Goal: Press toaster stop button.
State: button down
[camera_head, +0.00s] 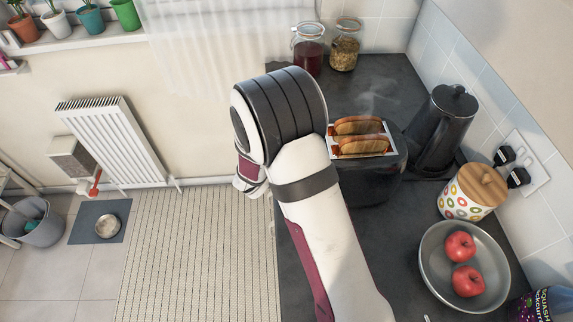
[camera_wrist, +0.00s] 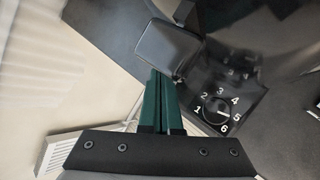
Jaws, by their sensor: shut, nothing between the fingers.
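The black toaster (camera_head: 372,184) stands on the dark counter with two browned slices of toast (camera_head: 358,136) showing in its top. In the wrist view its control face (camera_wrist: 250,98) has a dial (camera_wrist: 217,110) numbered 1 to 6. A dark rounded tab, which looks like the lever (camera_wrist: 168,47), sticks out beside the face. My gripper (camera_wrist: 161,78) is shut and empty, its green fingertips close to the tab and left of the dial. I cannot tell whether they touch the tab. I cannot make out the stop button. In the head view my arm hides the gripper.
A dark kettle (camera_head: 444,128) stands right of the toaster and two jars (camera_head: 309,55) (camera_head: 345,47) behind it. A patterned canister (camera_head: 466,197) and a bowl (camera_head: 430,281) of red apples are on the right. Left of the counter is open floor with a striped rug (camera_head: 190,255).

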jog(key=shift+r, duration=0.5)
jog(key=shift+r, duration=2.5)
